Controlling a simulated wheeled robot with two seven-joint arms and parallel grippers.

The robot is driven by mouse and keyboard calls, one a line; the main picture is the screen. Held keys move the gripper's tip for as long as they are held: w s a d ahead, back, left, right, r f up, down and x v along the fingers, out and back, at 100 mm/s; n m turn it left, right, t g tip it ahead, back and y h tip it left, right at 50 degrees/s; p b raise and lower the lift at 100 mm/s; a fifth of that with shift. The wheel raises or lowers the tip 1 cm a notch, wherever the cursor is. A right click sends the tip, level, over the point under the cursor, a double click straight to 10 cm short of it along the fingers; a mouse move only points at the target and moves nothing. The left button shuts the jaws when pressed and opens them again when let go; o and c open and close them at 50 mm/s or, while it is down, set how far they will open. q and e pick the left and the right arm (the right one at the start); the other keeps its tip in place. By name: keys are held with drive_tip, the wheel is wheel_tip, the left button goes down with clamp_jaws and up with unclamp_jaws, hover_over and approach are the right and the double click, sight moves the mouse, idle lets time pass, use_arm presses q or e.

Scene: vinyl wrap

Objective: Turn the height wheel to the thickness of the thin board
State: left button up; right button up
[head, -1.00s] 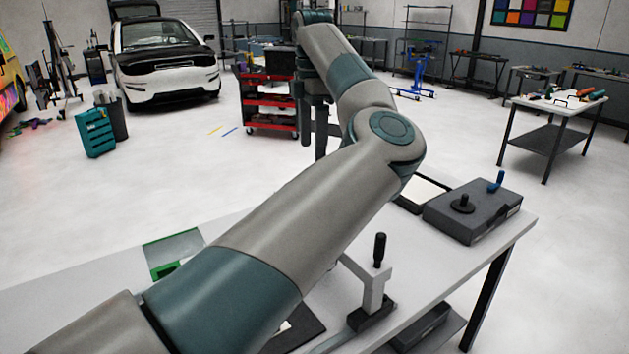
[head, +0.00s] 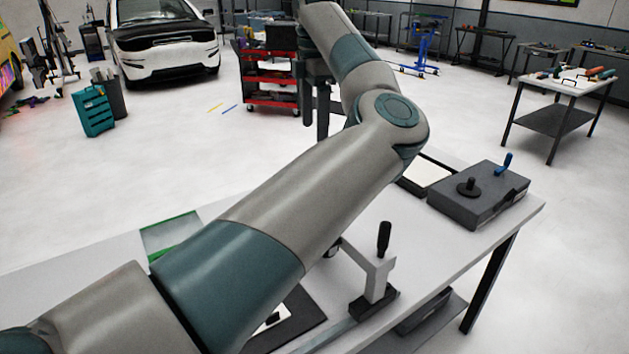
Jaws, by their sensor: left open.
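A dark grey box (head: 465,208) stands on the right of the white table. It carries a round black knob (head: 468,187) and a blue upright handle (head: 506,163); I cannot tell which is the height wheel. A pale flat piece in a dark frame (head: 428,172) lies beside the box, partly behind my left arm; I cannot tell whether it is the thin board. My left gripper (head: 315,122) hangs beyond the table's far side with its dark fingers pointing down, open and empty, well away from the box. My right gripper is not in view.
A grey stand with a black upright handle (head: 384,240) is on the table nearer me. A green-edged panel (head: 170,236) lies at the left. My left arm hides much of the table (head: 410,225). A red tool cart (head: 270,85) stands on the floor beyond.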

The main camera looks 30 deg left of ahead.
use_arm(q)
wheel_tip(320, 180, down, 16)
drive_tip(key=p, duration=0.4)
drive_tip(key=shift+p, duration=0.3)
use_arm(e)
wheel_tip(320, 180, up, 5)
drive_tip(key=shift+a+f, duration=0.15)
use_arm(q)
drive_tip(key=c, duration=1.1)
drive_tip(key=shift+o, duration=0.2)
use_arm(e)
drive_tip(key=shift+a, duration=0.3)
